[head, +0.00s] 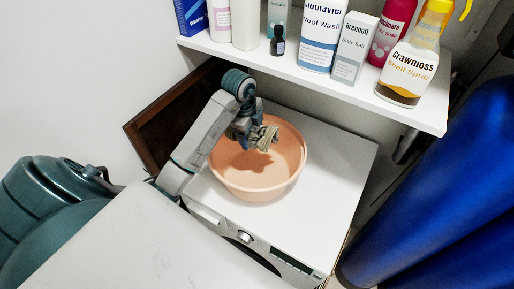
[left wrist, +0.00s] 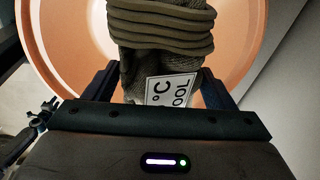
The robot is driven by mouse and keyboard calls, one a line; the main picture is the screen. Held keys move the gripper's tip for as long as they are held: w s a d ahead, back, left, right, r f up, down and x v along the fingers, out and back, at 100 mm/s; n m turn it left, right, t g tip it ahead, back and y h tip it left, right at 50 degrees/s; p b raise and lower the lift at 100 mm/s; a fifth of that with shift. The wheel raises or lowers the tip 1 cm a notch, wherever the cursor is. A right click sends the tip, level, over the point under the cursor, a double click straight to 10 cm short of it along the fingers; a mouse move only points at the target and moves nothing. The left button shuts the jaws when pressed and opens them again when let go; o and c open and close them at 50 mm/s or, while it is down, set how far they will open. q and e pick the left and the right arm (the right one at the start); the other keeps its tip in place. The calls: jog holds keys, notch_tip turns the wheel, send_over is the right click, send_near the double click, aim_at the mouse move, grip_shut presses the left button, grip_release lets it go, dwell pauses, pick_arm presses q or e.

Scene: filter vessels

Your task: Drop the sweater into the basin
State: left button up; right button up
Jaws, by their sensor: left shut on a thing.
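An orange basin (head: 258,187) stands on top of a white washing machine. My left gripper (head: 257,137) is over the basin and shut on the sweater (head: 266,140), a folded olive-brown knit bundle. In the left wrist view the sweater (left wrist: 160,35) sits between the fingers (left wrist: 160,88), with a white care label showing "°C" and part of "WOOL". The basin (left wrist: 48,55) lies behind and around it in that view. A dark shadow falls on the basin floor. The sweater appears held above the basin floor. My right gripper is not in view.
The white washing machine (head: 325,160) has free top surface right of the basin. A white shelf (head: 340,95) with several bottles and boxes hangs above and behind it. A dark brown panel (head: 155,125) stands at the left. Large blue cylinders (head: 440,190) stand at the right.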

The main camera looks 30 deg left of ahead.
pick_arm(q)
notch_tip(320, 180, down, 4)
jog(key=shift+w+r+b, duration=0.1)
jog(key=shift+b, duration=0.65)
jog(key=shift+f+b, duration=0.35)
jog(key=shift+f, duration=0.1)
jog(key=shift+r, duration=0.1)
jog(key=o, duration=1.2)
